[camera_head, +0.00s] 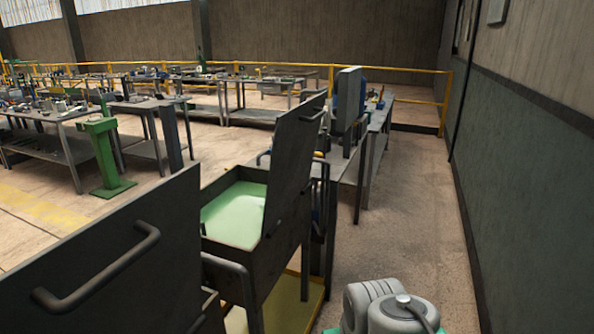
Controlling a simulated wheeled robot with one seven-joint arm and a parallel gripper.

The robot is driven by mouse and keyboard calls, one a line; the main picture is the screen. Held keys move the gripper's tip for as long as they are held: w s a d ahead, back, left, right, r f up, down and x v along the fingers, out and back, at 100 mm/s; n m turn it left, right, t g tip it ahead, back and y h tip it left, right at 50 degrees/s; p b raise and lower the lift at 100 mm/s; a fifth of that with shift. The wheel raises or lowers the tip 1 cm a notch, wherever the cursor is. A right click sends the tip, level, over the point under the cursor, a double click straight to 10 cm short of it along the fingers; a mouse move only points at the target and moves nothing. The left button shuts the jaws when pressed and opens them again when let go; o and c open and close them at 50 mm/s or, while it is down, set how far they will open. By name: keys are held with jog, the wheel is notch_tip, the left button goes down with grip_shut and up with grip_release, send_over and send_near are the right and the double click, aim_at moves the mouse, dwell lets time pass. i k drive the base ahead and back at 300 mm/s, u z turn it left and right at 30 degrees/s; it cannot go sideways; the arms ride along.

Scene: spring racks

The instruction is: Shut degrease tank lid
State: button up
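A dark metal tank (262,252) stands in the middle of the view with pale green liquid (235,214) in it. Its flat dark lid (294,165) stands open, tilted up along the tank's right side, with a bar handle (313,114) near its top. A second dark panel (110,262), which looks like another raised lid, fills the lower left, with a large bar handle (97,268) on its face. What lies behind and below that panel is hidden. No label shows, so I cannot tell which is the degrease tank. My gripper is not in view.
A clear concrete aisle (412,215) runs along the right wall (530,190). Behind the tank are cluttered workbenches (378,118), a green stand (106,160) and yellow railings (405,71).

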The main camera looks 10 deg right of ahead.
aim_at(296, 130)
jog(key=z, duration=1.25)
jog(key=i, duration=1.9)
jog(key=u, duration=1.8)
